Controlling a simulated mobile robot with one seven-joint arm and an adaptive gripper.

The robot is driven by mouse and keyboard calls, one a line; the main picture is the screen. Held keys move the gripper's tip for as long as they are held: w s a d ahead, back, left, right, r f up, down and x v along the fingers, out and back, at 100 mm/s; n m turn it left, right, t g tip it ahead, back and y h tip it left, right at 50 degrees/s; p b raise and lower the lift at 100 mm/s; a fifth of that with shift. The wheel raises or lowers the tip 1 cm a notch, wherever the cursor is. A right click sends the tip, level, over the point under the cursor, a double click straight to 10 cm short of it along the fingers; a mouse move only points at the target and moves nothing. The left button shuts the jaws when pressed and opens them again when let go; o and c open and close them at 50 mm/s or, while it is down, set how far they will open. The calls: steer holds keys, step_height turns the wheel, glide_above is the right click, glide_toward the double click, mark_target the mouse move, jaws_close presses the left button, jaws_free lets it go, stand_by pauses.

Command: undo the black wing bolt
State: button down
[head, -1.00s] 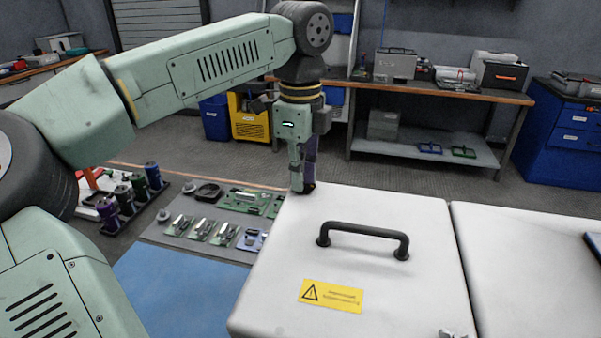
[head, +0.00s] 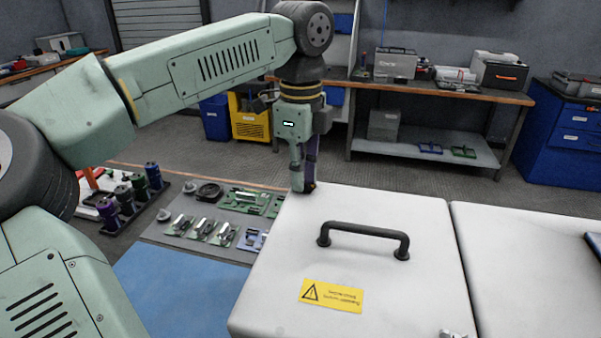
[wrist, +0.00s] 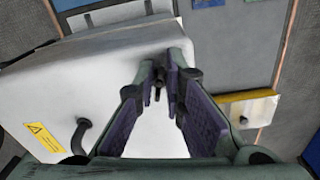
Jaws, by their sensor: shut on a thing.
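The black wing bolt (wrist: 158,88) shows as a small dark piece between my fingertips in the wrist view. It sits at the far left corner of the white cabinet lid (head: 290,245). My gripper (head: 303,188) points straight down at that corner in the head view. Its purple-padded fingers (wrist: 162,86) are shut on the bolt. The fingertips hide most of the bolt, and I cannot tell how far it stands out of the lid.
A black handle (head: 363,236) and a yellow warning label (head: 331,296) are on the lid. A silver latch (head: 452,335) is at its front edge. Left of the cabinet, a grey mat (head: 160,233) holds circuit boards. A blue mat (head: 180,290) lies in front, clear.

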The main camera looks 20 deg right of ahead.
steer(key=c, duration=1.8)
jaws_free()
steer(key=shift+d, duration=0.1)
steer(key=shift+r, duration=3.75)
